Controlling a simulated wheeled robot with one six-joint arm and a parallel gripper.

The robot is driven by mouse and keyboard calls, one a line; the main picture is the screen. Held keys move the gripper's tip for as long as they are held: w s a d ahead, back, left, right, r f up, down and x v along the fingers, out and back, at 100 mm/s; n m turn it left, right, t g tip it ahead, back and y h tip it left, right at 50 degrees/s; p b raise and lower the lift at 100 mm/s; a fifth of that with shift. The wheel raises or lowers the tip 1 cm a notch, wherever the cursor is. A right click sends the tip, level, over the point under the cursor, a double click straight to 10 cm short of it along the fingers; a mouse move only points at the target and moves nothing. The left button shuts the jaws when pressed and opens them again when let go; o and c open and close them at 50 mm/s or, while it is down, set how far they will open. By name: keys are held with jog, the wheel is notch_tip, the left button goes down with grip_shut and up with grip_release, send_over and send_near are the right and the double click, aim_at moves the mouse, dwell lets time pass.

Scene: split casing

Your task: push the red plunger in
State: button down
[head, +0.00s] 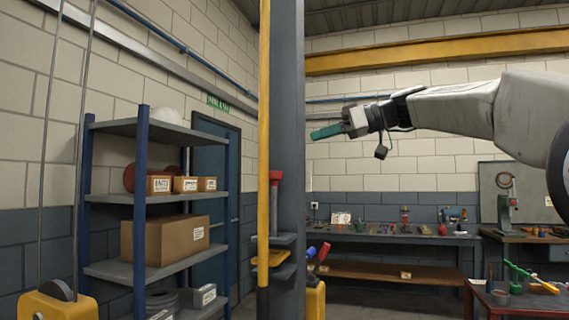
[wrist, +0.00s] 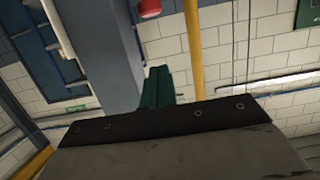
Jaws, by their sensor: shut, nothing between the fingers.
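A red part (head: 276,178) with a wider head and a narrower stem shows beside the grey column in the head view, above some grey brackets; it looks like the plunger. In the wrist view a red rounded end (wrist: 149,8) is cut off by the top edge, beside the column; I cannot tell surely that it is the same part. My gripper (head: 326,132) has teal fingers, shut and empty, pointing left in the head view. It is to the right of the red part and higher in the picture. The fingers also show in the wrist view (wrist: 158,84).
A grey column (head: 289,120) and a yellow pole (head: 264,130) stand left of my gripper. A shelf (head: 150,128) with boxes is farther left. A workbench (head: 395,238) lines the back wall, and a red table (head: 520,302) is at lower right.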

jog(key=shift+a, duration=0.1)
jog(key=w+a+f, duration=0.3)
jog(key=a+f, duration=0.3)
jog(key=a, duration=0.3)
jog(key=shift+w+f, duration=0.15)
jog(key=shift+f, duration=0.1)
